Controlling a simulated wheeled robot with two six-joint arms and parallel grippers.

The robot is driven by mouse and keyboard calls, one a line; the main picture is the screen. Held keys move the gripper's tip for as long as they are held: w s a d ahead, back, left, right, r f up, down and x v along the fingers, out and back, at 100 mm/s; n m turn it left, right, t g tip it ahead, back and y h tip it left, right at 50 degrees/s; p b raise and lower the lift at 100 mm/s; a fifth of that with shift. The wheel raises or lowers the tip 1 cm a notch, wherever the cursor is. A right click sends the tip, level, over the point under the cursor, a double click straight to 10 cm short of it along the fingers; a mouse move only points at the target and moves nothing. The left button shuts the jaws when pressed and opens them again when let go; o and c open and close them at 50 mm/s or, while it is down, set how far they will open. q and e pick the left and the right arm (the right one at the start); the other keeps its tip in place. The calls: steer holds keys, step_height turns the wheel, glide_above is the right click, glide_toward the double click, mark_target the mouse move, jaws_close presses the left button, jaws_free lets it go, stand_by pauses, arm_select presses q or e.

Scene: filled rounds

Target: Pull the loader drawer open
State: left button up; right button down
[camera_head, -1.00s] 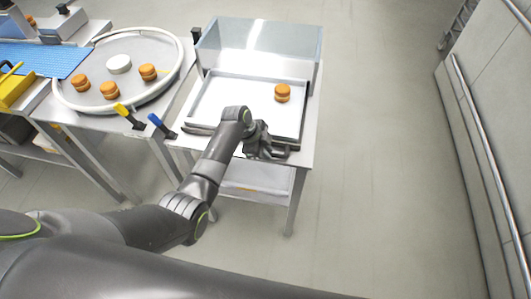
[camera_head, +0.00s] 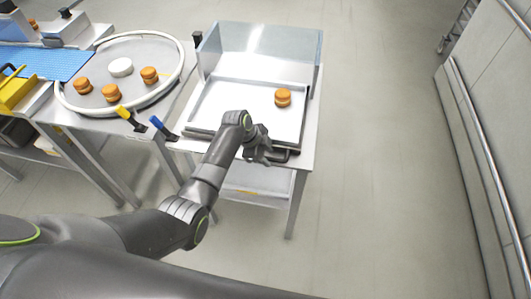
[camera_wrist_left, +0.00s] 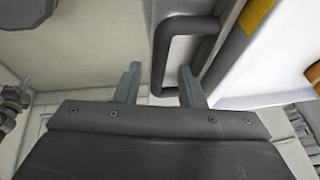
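The loader drawer (camera_head: 222,102) is a pale, shallow tray with a dark front edge, set in a clear-walled loader on a metal stand. One filled round (camera_head: 283,97) sits on it. Its dark bar handle (camera_head: 284,156) is at the front right; the left wrist view shows it as a bent bar (camera_wrist_left: 161,55). My left gripper (camera_head: 262,155) is at the handle, covering part of it. In the left wrist view its two fingers (camera_wrist_left: 160,83) are apart, with the bar showing in the gap between them. Contact cannot be told. My right gripper is out of view.
A round tray (camera_head: 180,72) with several orange rounds and a white one stands on the left table. Yellow (camera_head: 130,118) and blue (camera_head: 162,127) handled tools stick out at its edge. Open floor (camera_head: 375,170) lies to the right, before a wall with a rail.

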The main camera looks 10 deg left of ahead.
arm_select(q)
steer(key=shift+r, duration=0.1)
steer(key=b+v, duration=0.1)
steer(key=v, duration=1.6)
steer(key=shift+b, duration=0.4)
steer(key=shift+r, duration=0.1)
